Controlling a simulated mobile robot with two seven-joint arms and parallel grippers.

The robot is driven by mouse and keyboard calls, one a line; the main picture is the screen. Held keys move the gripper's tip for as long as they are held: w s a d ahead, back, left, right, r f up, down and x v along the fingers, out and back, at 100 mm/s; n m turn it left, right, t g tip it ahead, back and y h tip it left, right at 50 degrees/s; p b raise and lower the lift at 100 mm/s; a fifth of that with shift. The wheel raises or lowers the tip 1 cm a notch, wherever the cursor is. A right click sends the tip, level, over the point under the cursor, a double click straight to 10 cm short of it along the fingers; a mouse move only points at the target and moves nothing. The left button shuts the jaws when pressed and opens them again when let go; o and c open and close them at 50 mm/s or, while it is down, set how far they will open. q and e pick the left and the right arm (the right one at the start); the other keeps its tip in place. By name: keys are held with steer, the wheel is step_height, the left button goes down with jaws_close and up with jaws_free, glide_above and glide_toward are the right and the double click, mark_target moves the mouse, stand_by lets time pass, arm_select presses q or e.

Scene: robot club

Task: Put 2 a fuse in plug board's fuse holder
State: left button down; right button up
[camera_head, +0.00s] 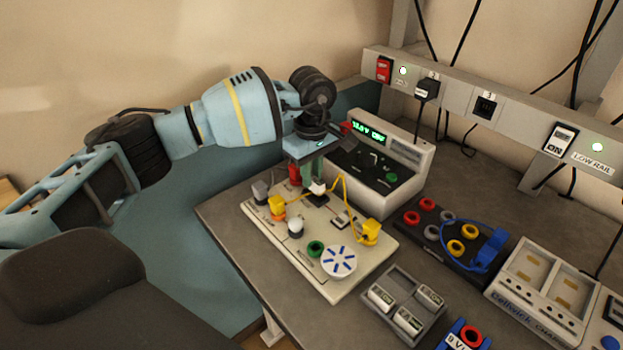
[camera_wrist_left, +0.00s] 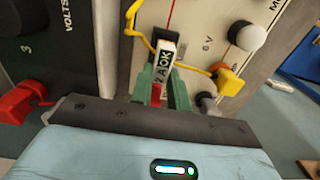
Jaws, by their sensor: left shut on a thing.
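The cream plug board (camera_head: 310,265) lies on the grey bench, with yellow plugs and a yellow lead on it. My left gripper (camera_head: 312,180) points down over the board's back part. Its green fingers are shut on a small white fuse, and it also shows in the wrist view (camera_wrist_left: 163,90). The fuse (camera_wrist_left: 166,58) reads "2 A OK" and has a red part low between the fingers. A dark piece (camera_head: 318,200), perhaps the fuse holder, lies just under the fuse. I cannot tell whether the fuse touches it or sits in it. My right gripper is out of view.
A power supply (camera_head: 372,175) with a green display stands close behind the gripper. A dark board with coloured sockets (camera_head: 409,226), a grey battery tray (camera_head: 387,326) and a charger (camera_head: 548,300) lie to the right. A chair (camera_head: 75,285) stands at front left.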

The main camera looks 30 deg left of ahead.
arm_select(q)
steer(key=shift+f, duration=1)
steer(key=shift+f, duration=0.15)
steer(key=c, duration=1.3)
jaws_free()
steer(key=shift+c, duration=0.2)
step_height(320, 180, up, 12)
